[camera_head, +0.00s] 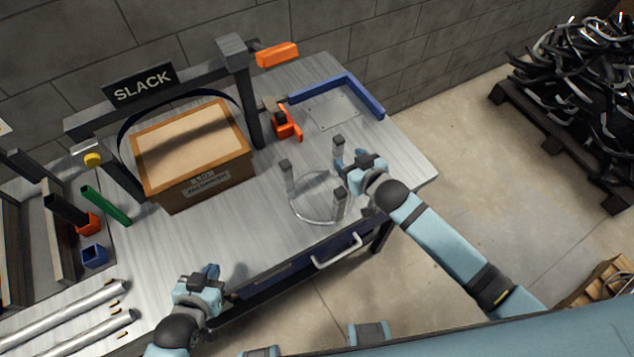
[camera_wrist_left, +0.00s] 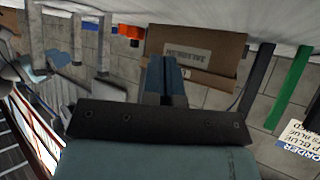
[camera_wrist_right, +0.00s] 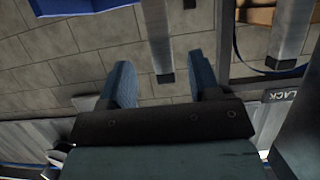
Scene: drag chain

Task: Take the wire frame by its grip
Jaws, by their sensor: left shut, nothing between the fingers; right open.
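The wire frame (camera_head: 292,208) stands on the metal table, a pale wire ring with grey, dark-topped posts around it. My right gripper (camera_head: 350,161) is open beside the far right post (camera_head: 338,148). In the right wrist view a grey post with a dark tip (camera_wrist_right: 158,40) shows between the spread fingers (camera_wrist_right: 162,80); whether they touch it cannot be told. My left gripper (camera_head: 211,273) is shut and empty at the table's front edge, away from the frame. Its fingers (camera_wrist_left: 167,75) also show together in the left wrist view.
A cardboard box (camera_head: 190,190) stands under the SLACK sign (camera_head: 139,84) to the frame's left. An orange clamp (camera_head: 286,126) and a blue angled rail (camera_head: 340,86) are behind. A white handle (camera_head: 337,254) is on the table's front. Metal tubes (camera_head: 70,310) lie front left.

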